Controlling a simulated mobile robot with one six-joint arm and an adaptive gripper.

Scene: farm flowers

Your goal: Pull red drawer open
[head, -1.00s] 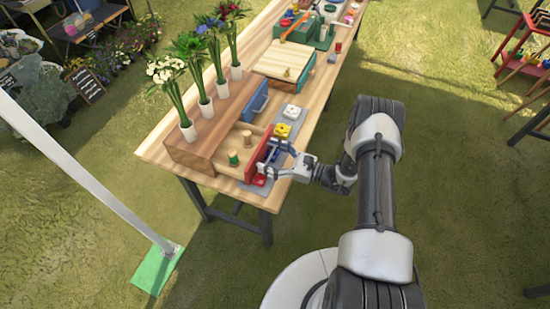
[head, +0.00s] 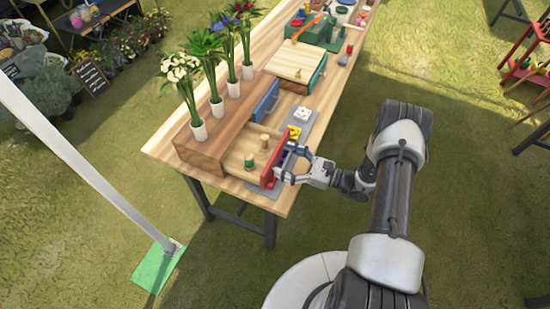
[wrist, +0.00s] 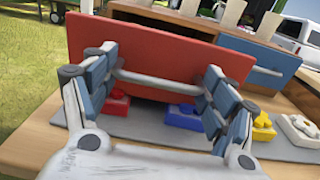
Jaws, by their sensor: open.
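The red drawer (head: 273,166) stands pulled out of the wooden box (head: 203,146) at the table's near end. Its open inside shows wooden pegs, one with a green band (head: 249,161). In the wrist view the red front (wrist: 180,52) fills the upper middle, with a pale bar handle (wrist: 165,80) across it. My gripper (head: 287,163) is at the outer face of the front. In the wrist view its fingers (wrist: 160,72) are spread wide, one near each end of the handle. Whether they touch the handle I cannot tell.
A blue drawer (head: 265,99) sits farther along the box, closed or nearly so. Red (wrist: 118,104), blue (wrist: 184,117), yellow (wrist: 263,126) and white (wrist: 300,130) blocks lie on a grey mat (wrist: 145,126) below the drawer fronts. Vases (head: 199,131) with flowers stand on the box.

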